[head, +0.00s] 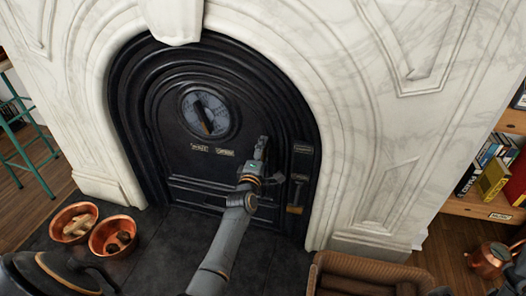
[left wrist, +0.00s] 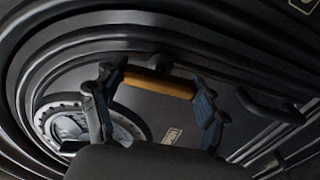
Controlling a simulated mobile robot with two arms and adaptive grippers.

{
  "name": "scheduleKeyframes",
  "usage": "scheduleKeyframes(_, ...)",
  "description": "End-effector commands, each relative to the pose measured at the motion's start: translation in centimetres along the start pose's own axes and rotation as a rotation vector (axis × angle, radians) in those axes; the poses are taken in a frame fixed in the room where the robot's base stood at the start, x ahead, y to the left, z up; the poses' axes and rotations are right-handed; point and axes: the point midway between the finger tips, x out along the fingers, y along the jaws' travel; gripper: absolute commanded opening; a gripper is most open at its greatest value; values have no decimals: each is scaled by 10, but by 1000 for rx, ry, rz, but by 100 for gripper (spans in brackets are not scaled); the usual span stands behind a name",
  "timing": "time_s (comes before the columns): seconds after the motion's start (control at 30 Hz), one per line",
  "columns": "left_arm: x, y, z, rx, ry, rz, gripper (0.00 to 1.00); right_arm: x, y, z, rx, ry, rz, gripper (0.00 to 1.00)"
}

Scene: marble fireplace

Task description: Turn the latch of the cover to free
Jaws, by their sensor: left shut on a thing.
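The black arched metal cover (head: 180,172) closes the fireplace opening. A round grey dial (head: 189,108) with a dark, nearly upright bar sits in its upper part, and also shows in the left wrist view (left wrist: 58,118). My left gripper (head: 262,143) is at the cover's right side, right of the dial. In the left wrist view, its fingers (left wrist: 158,98) are shut on a wooden grip (left wrist: 158,83), one finger at each end. In the head view, my gripper hides what it holds. My right gripper is not in view.
Two small label plates (head: 211,150) sit below the dial. A lever with a wooden end (head: 294,209) hangs right of my left gripper, near more plates (head: 303,149). Copper bowls (head: 74,223) stand on the hearth at left; a brown basket (head: 350,270) is front right.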

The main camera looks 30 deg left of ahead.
Motion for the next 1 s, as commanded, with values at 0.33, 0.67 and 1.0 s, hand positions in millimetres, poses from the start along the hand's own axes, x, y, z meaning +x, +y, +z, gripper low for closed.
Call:
scheduleKeyframes(0.33, 0, 1, -1, -13, 2, 3, 16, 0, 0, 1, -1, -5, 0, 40)
scheduleKeyframes(0.67, 0, 0, -1, -9, 1, 1, 96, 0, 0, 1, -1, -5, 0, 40)
scheduleKeyframes(1.0, -10, -1, 0, -8, 1, 1, 96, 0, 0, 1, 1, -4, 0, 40)
